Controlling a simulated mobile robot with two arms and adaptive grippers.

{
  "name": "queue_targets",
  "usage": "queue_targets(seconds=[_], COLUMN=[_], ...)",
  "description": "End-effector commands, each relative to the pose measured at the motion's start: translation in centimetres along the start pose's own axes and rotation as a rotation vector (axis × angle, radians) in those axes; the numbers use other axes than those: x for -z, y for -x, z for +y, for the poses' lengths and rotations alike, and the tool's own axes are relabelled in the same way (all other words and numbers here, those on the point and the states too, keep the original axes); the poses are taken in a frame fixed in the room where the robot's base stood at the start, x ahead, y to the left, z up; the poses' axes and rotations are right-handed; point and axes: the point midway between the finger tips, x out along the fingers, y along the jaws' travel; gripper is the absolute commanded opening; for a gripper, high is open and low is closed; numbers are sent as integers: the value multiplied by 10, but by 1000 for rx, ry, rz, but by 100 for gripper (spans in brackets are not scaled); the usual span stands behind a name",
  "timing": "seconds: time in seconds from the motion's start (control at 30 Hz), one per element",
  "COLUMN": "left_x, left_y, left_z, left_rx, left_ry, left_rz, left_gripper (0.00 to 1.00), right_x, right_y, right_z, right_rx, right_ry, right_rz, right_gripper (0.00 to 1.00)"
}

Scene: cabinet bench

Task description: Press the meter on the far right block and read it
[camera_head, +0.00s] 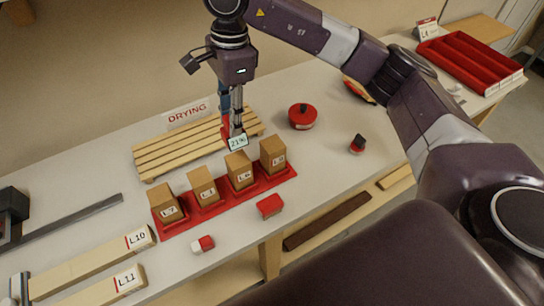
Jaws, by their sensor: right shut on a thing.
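My right gripper (236,120) points down over the bench and is shut on the meter (238,142). The meter has a red body and a pale display that appears to read 21%. It hangs just above or behind the third wooden block from the left (240,171); I cannot tell if it touches anything. The far right block (273,155) stands to the right of the meter, apart from it in the picture. Two more blocks, the far left one (165,204) and the second one (203,186), stand in the same red rack (225,203). My left gripper is not in view.
A slatted wooden rack (160,158) with a DRYING sign (188,113) lies behind the blocks. A round red container (302,117), a small black-and-red item (357,144) and a red block (270,206) stand nearby. Long boards (90,265) lie front left; a red tray (465,60) sits far right.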

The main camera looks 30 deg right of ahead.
Motion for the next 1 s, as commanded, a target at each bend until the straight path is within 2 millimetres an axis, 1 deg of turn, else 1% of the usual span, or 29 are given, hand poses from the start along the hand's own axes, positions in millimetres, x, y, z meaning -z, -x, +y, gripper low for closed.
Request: queue_targets(seconds=[0.03, 0.1, 0.2, 0.27, 0.37, 0.4, 0.5, 0.63, 0.7, 0.83, 1.0], left_x=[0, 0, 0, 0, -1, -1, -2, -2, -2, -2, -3], left_y=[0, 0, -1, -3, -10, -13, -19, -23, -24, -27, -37], left_z=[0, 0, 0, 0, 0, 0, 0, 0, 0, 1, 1], left_rx=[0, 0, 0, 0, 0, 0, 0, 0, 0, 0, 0], left_ry=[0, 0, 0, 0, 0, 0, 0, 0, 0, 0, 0], left_rz=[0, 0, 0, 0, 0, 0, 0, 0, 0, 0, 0], left_gripper=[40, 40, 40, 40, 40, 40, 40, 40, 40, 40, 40], right_x=[0, 0, 2, 11, 37, 50, 77, 99, 104, 106, 107], right_y=[0, 0, 0, 0, 2, 3, 6, 11, 11, 6, -9], right_z=[0, 0, 0, -2, -3, -4, -3, -1, -1, 0, -1], right_rx=[1, 1, 1, 1, 1, 1, 0, 2, 1, 1, 0], right_ry=[0, 0, -1, -4, -9, -9, -8, -3, -1, 1, 0], right_rz=[0, 0, 0, 2, 4, 5, 4, 1, -1, -1, -1], right_gripper=[7, 0, 0, 0, 0, 0, 0, 0, 0, 0, 0])
